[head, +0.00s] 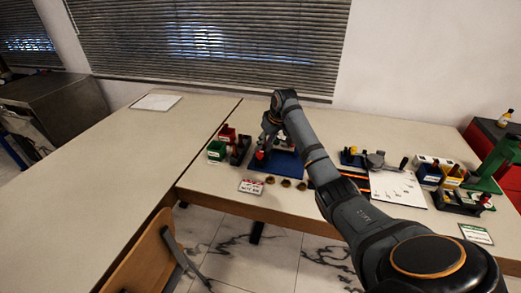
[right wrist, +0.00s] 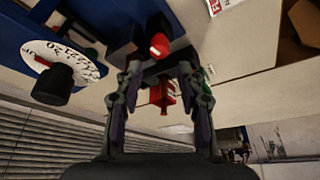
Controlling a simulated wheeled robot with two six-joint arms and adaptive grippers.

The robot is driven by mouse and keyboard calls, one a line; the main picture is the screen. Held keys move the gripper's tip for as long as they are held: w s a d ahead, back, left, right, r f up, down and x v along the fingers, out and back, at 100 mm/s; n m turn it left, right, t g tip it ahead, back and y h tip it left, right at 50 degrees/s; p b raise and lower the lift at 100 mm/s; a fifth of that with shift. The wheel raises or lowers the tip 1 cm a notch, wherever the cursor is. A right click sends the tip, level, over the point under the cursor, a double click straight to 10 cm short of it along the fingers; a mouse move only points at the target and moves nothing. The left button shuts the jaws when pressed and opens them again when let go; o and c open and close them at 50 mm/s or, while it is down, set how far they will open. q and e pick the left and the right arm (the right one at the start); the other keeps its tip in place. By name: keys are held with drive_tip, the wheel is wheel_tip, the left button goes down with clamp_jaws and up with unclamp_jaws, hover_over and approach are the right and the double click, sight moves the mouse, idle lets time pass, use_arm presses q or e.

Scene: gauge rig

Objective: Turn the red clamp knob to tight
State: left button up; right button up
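The red clamp knob (right wrist: 158,45) sits on a dark block of the gauge rig, near the fingertips in the right wrist view. In the head view the knob (head: 260,155) shows small at the left of the rig's blue base (head: 287,165). My right gripper (right wrist: 161,68) is open, its two fingers apart with the knob just beyond their tips; I cannot tell whether they touch it. In the head view my right gripper (head: 266,143) hangs over the rig and hides part of it. My left gripper is not in view.
A white dial (right wrist: 62,62) with a black knob (right wrist: 52,85) is beside the gripper. A label card (head: 251,187) and several small brown parts lie in front. The left table is mostly clear.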

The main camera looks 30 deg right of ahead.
sight(260, 152)
drive_tip(key=x, duration=0.3)
drive_tip(key=shift+w, duration=0.1)
drive_tip(key=shift+x, duration=2.05)
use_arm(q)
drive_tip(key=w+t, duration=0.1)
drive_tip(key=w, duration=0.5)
use_arm(e)
drive_tip(key=shift+w+f, duration=0.3)
drive_tip(key=shift+c, duration=2)
clamp_jaws()
drive_tip(key=r+m+p, duration=0.1)
drive_tip(key=p, duration=0.2)
drive_tip(key=shift+f+m+h+p, duration=0.15)
drive_tip(key=shift+m+h+p, duration=0.15)
drive_tip(key=shift+p, duration=0.1)
drive_tip(key=shift+f, duration=0.15)
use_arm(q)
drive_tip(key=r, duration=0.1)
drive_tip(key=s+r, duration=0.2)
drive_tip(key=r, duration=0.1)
use_arm(e)
drive_tip(key=shift+f, duration=0.15)
